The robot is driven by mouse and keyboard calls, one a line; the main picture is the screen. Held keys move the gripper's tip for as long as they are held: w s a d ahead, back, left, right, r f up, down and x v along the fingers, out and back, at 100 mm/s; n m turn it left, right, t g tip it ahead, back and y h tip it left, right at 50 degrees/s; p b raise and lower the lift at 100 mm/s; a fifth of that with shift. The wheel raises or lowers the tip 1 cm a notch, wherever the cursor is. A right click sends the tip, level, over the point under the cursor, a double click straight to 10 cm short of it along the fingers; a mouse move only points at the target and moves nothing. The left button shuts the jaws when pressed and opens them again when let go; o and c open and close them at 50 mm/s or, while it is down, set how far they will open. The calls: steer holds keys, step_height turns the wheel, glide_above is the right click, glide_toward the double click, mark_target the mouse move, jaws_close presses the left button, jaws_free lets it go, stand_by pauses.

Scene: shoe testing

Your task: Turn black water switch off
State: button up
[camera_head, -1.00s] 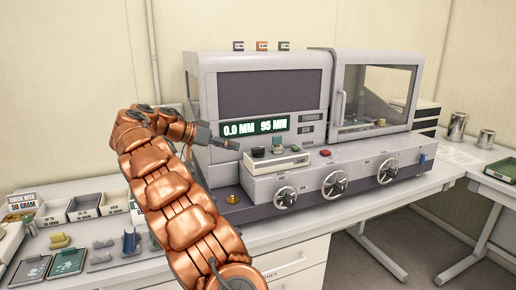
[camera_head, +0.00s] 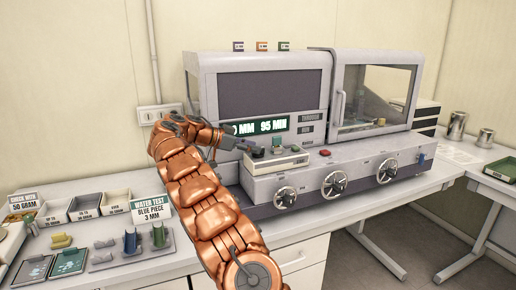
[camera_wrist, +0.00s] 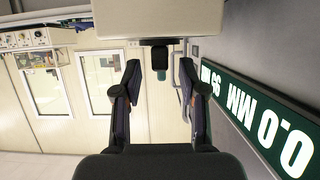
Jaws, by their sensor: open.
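The black water switch (camera_head: 257,152) stands on the small raised control box (camera_head: 285,164) at the front of the machine. A green switch (camera_head: 277,144) stands just right of it. My gripper (camera_head: 247,149) is at the left end of the box, close beside the black switch. In the wrist view my gripper (camera_wrist: 160,88) is open, with a finger on each side. A dark upright switch (camera_wrist: 158,57) shows between the fingers, beyond their tips, with a green part against it. Nothing is held. Whether a finger touches the switch cannot be told.
The machine's display (camera_head: 273,125) is partly covered by my arm. A red button (camera_head: 324,153) lies right of the box. Handwheels (camera_head: 334,184) line the front. A water test sign (camera_head: 150,209), trays and pieces stand on the left bench.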

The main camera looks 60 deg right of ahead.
steer(key=shift+p+x, duration=0.3)
steer(key=shift+x, duration=1.05)
steer(key=shift+c, duration=0.4)
jaws_close()
